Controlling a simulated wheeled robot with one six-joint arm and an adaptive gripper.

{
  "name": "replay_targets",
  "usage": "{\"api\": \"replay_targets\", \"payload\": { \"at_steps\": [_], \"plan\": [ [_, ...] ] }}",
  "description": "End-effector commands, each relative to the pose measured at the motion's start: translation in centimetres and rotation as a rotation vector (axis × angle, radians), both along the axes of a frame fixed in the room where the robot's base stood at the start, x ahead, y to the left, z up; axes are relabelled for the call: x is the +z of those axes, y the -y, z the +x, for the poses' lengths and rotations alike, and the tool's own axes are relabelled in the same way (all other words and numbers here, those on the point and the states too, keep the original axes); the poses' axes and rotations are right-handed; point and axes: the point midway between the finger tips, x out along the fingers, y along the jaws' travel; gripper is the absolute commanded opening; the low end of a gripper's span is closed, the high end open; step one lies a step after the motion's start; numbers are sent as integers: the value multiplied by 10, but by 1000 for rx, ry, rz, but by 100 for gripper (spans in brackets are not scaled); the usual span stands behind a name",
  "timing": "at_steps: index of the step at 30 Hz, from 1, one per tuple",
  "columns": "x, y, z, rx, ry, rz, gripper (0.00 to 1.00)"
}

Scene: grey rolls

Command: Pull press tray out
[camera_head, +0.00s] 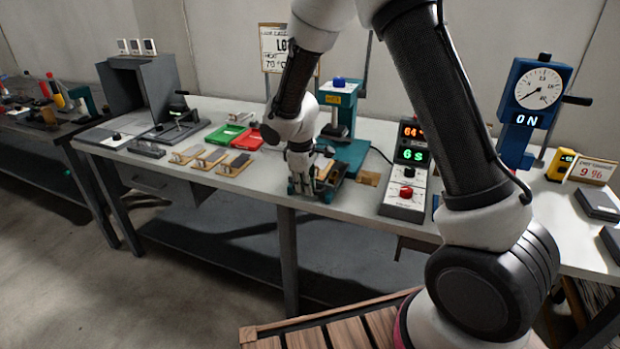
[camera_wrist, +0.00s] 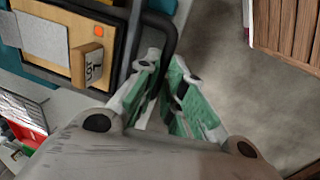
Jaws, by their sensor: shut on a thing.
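The teal press (camera_head: 349,155) stands on the workbench behind my gripper (camera_head: 301,186). Its press tray (camera_head: 325,172) is at the front of the press, partly hidden by my gripper. In the wrist view the tray's dark frame (camera_wrist: 131,35) surrounds a wooden board with a grey plate (camera_wrist: 38,38) and a small marked wooden block (camera_wrist: 92,65). A black bar handle (camera_wrist: 168,35) sticks out from the frame. My gripper (camera_wrist: 163,80), with green finger pads, is shut on this handle.
A control box (camera_head: 407,170) with lit digits stands right of the press. Small boards (camera_head: 210,158), a green tray (camera_head: 225,133) and a red tray (camera_head: 247,140) lie to the left. The bench's front edge is just below my gripper, with open floor beyond. A slatted wooden surface (camera_head: 330,330) is nearer.

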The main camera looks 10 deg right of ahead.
Motion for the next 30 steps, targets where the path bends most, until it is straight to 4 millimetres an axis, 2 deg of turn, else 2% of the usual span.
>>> {"api": "replay_targets", "payload": {
  "at_steps": [6, 19, 20, 23, 30],
  "plan": [
    [0, -12, -17, 1, -1, -1, 0],
    [0, -14, -20, 0, -1, -1, 0],
    [0, -14, -20, 0, -1, -1, 12],
    [0, -15, -20, 0, -1, -1, 30],
    [0, -14, -20, 0, 0, 0, 32]
  ]
}}
